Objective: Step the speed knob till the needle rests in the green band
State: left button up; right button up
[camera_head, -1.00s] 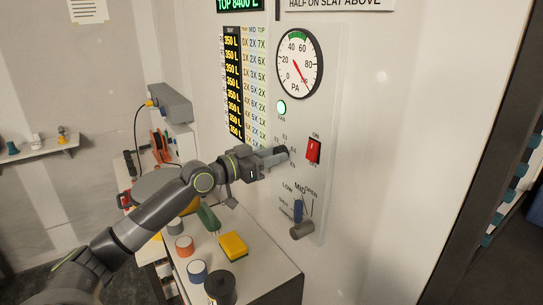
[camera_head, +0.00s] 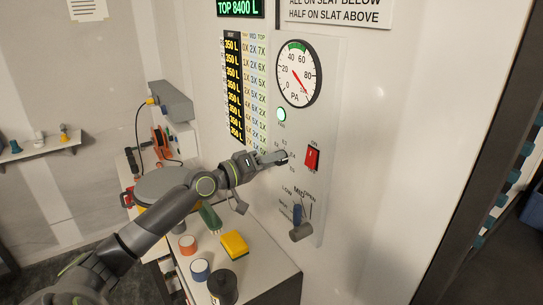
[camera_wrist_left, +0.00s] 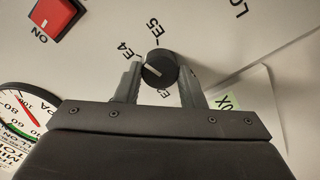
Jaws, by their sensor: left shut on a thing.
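The speed knob (camera_wrist_left: 159,67) is a black round knob with a white mark, on the pale wall panel. My right gripper is not in view.
A red rocker switch (camera_head: 312,157) sits right of the knob, and a lit green lamp (camera_head: 281,115) above it.

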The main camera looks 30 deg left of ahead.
pick_arm(q)
jog(key=shift+n+p, duration=0.55)
jog(key=shift+n, duration=0.75)
jog(key=o, duration=1)
